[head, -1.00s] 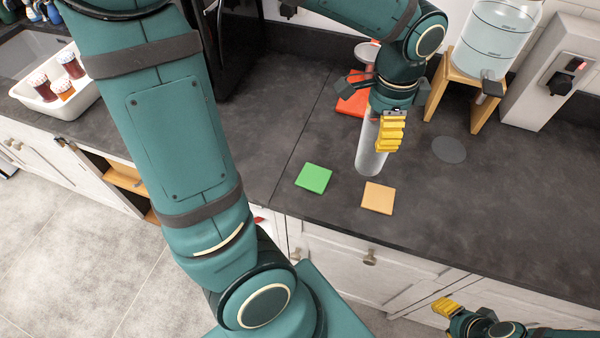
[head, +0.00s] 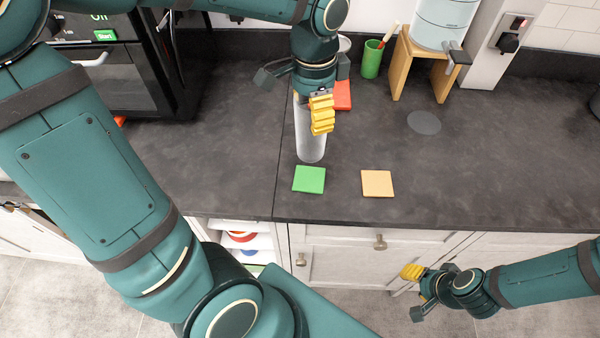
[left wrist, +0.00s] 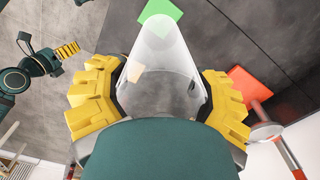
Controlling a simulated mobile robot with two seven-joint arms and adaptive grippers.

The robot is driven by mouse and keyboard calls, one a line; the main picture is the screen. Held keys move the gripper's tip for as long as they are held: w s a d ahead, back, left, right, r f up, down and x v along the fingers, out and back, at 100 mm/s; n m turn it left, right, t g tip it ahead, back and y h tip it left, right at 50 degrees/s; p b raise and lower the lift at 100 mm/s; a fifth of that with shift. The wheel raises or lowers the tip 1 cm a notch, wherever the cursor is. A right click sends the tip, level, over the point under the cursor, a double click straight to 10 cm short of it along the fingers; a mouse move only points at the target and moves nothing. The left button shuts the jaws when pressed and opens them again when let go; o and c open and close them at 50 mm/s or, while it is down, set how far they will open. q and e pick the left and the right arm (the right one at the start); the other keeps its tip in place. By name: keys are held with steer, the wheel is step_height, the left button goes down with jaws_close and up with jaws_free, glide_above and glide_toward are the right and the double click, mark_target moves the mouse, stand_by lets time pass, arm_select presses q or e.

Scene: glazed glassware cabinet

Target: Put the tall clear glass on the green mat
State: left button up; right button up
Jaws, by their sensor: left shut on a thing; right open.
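The tall clear glass (head: 310,135) is upright in my left gripper (head: 320,112), whose yellow fingers are shut on its upper part. In the left wrist view the glass (left wrist: 162,75) sits between both yellow fingers. The green mat (head: 309,179) lies flat near the counter's front edge, just in front of the glass's base in the head view. Whether the base is clear of the counter I cannot tell. My right gripper (head: 416,290) is open and empty, low in front of the cabinets.
An orange mat (head: 377,183) lies right of the green one. A red mat (head: 342,96) is behind my left gripper. A green cup (head: 371,60), a wooden stand (head: 408,68) with a water dispenser (head: 443,22) and a grey disc (head: 424,122) stand further back. The right counter is largely clear.

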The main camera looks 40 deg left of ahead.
mark_target(311, 146)
arm_select(q)
step_height(311, 146, down, 5)
steer(key=shift+r+b, duration=0.1)
steer(key=shift+b, duration=0.4)
steer(key=shift+f+b, duration=0.6)
steer(key=shift+f, duration=1.95)
steer(key=shift+f, duration=0.15)
steer(key=o, duration=1.3)
